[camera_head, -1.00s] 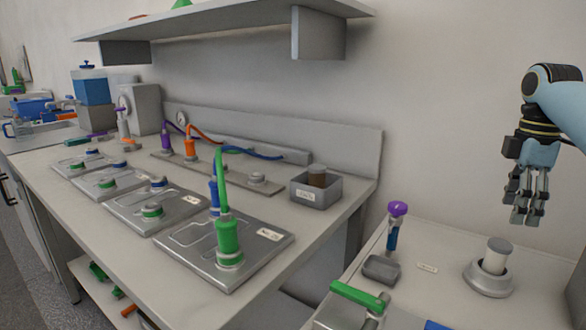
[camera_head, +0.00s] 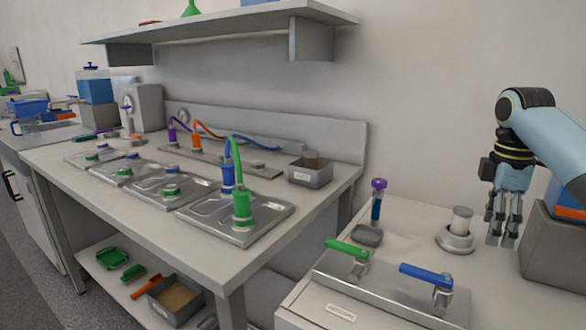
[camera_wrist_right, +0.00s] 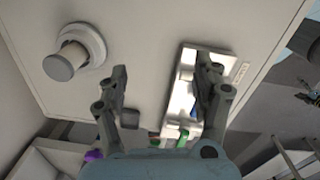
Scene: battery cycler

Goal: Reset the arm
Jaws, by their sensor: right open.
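My right arm comes in from the right in the head view, with its gripper (camera_head: 503,222) hanging fingers down above the right-hand counter (camera_head: 400,222). The gripper is open and nothing is between its fingers. In the right wrist view the two fingers of the gripper (camera_wrist_right: 165,95) stand well apart over the counter top. A grey round holder (camera_head: 457,238) with a pale cylinder in it stands to the left of the gripper; it also shows at upper left in the right wrist view (camera_wrist_right: 92,42). My left gripper is in neither view.
A metal plate (camera_head: 385,290) with a green handle (camera_head: 347,247) and a blue handle (camera_head: 426,276) lies at the counter's front. A purple-topped blue tool (camera_head: 377,205) stands behind. A grey bin (camera_head: 555,255) is at right. The left bench (camera_head: 215,262) holds several plates and plugged connectors.

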